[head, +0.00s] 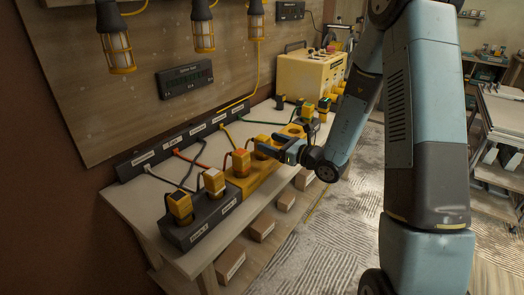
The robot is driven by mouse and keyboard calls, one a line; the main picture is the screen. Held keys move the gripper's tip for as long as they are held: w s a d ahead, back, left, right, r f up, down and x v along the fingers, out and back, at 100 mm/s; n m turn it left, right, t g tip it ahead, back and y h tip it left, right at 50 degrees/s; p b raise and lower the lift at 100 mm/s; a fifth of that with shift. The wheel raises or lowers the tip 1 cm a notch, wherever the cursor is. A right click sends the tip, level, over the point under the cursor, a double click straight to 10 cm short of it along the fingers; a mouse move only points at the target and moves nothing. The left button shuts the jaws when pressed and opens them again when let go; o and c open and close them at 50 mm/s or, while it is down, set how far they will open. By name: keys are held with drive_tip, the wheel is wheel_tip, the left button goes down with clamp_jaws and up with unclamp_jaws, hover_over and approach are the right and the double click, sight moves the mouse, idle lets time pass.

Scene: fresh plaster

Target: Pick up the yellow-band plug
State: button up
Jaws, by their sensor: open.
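Several plugs stand in a row on a long black-and-yellow socket block on the bench. The nearest plug (179,206) has a yellow body and a dark, yellowish top. Beside it are a plug with a white top (213,181) and one with an orange top (240,162). I cannot tell for sure which one is the yellow-band plug; the bands are too small to read. My gripper (265,147) is open at the yellow part of the block (262,178), just right of the orange-topped plug.
The socket block (205,222) lies along the bench (150,208). A labelled black strip (150,157) with coloured cords runs behind it. More plugs (307,112) stand farther along, before a cream control box (307,75). Cardboard boxes (262,228) sit below.

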sight(257, 136)
drive_tip(key=shift+x, duration=3.2)
drive_tip(key=shift+w+d, duration=0.15)
drive_tip(key=shift+d, duration=0.05)
drive_tip(key=c, duration=1.1)
drive_tip(key=shift+c, duration=0.2)
